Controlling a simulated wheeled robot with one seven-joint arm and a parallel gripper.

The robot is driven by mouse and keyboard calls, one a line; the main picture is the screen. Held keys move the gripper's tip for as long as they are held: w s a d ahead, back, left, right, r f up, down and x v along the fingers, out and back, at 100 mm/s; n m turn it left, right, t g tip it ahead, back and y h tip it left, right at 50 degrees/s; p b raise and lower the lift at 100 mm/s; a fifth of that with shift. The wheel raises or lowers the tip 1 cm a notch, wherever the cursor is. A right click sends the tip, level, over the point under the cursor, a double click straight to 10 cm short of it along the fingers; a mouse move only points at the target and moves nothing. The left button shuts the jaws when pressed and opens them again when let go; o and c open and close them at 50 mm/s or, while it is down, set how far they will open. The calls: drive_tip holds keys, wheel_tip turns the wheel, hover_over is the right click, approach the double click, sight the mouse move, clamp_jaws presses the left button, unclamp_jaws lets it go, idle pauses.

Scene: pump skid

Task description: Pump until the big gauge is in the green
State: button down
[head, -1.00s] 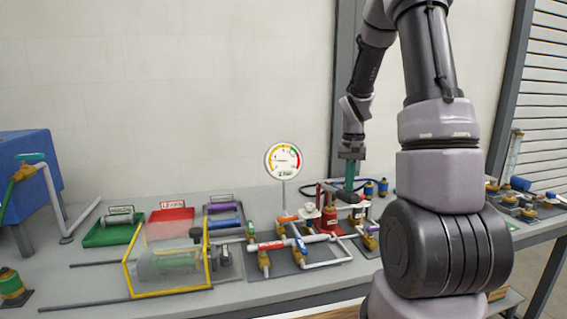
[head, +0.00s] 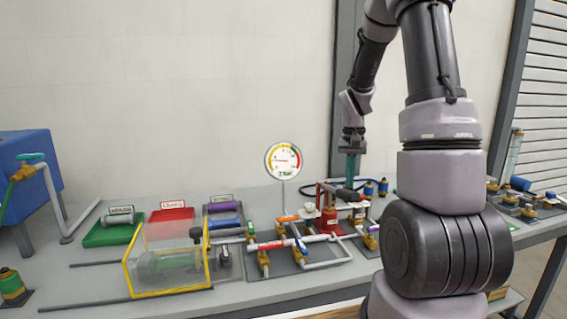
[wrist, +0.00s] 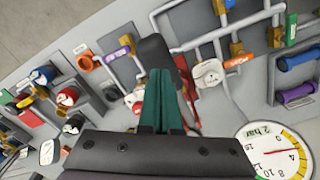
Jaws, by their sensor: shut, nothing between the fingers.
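The big round gauge (head: 283,160) stands on a thin post behind the piping; it also shows in the wrist view (wrist: 272,152). Its red needle points left in the head view, at the yellow band, not the green. The red hand pump (head: 328,215) stands to the right below it, its lever ending in a black grip (head: 347,196). The grip also shows in the wrist view (wrist: 153,50). My gripper (head: 350,180) has teal fingers, shut and empty, pointing down just above the grip. In the wrist view the fingers (wrist: 163,80) overlap the grip; I cannot tell whether they touch.
Pipes with coloured valves (head: 292,243) lie in front of the pump. A yellow-framed clear guard (head: 128,280) stands left of them. A blue tank (head: 25,165) stands far left. Another small gauge (wrist: 46,152) shows in the wrist view. The air above the bench's left half is clear.

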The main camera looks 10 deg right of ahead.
drive_tip(key=shift+f, duration=4.35)
drive_tip(key=shift+r, duration=4.45)
drive_tip(key=shift+f, duration=0.15)
drive_tip(key=shift+f, duration=4.35)
drive_tip(key=shift+r, duration=4.5)
